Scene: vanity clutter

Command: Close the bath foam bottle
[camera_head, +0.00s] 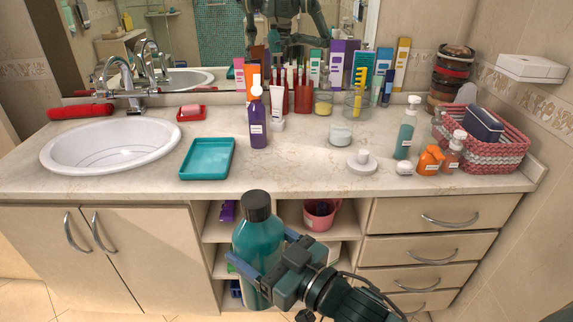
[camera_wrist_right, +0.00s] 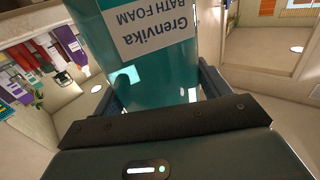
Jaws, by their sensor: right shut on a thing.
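The bath foam bottle (camera_head: 258,240) is large and teal with a black cap (camera_head: 257,205) at its top, held upright in front of the vanity. The cap sits on the bottle's mouth; I cannot tell whether it is screwed tight. My right gripper (camera_head: 262,268) is shut on the bottle's body. In the right wrist view the teal bottle (camera_wrist_right: 140,75) stands between the fingers, and its white label (camera_wrist_right: 148,28) reads "Grenvika BATH FOAM" upside down. My left gripper is not in view.
Open shelves and drawers (camera_head: 435,218) are below.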

